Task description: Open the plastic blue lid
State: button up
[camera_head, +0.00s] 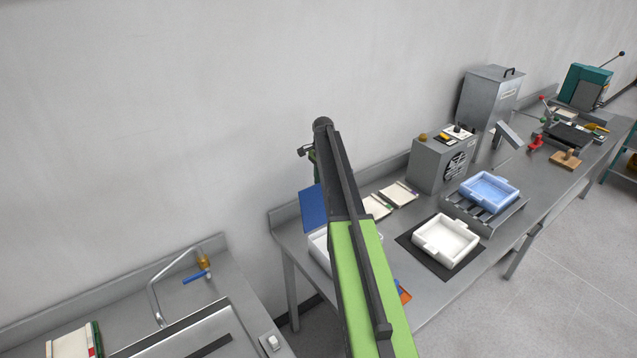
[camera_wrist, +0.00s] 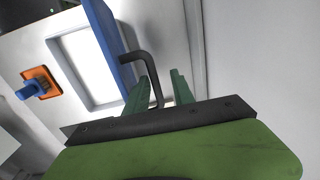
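The blue lid (camera_head: 313,208) stands tilted up at the back of a white box (camera_head: 319,244), left of my arm in the head view. In the wrist view the lid (camera_wrist: 108,38) is seen nearly edge-on, raised beside the box's bright opening (camera_wrist: 88,64). A black bent handle (camera_wrist: 147,60) sticks out from the lid. My gripper (camera_wrist: 161,80) has its two green fingers apart, with the handle's end between them. A gap shows on the right of the handle, so I see no firm grip.
An orange plate with a blue knob (camera_wrist: 38,86) is on the box's face. On the table right of my arm are a white tray (camera_head: 446,239), a blue tray (camera_head: 489,190) on a rack and a grey device (camera_head: 443,161). A sink counter (camera_head: 230,315) is at the left; the wall is behind.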

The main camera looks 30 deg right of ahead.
jog(key=shift+a, duration=0.15)
dwell(0.3)
notch_tip(320, 180, up, 12)
jog(key=p, duration=1.2)
jog(key=shift+s, duration=0.4)
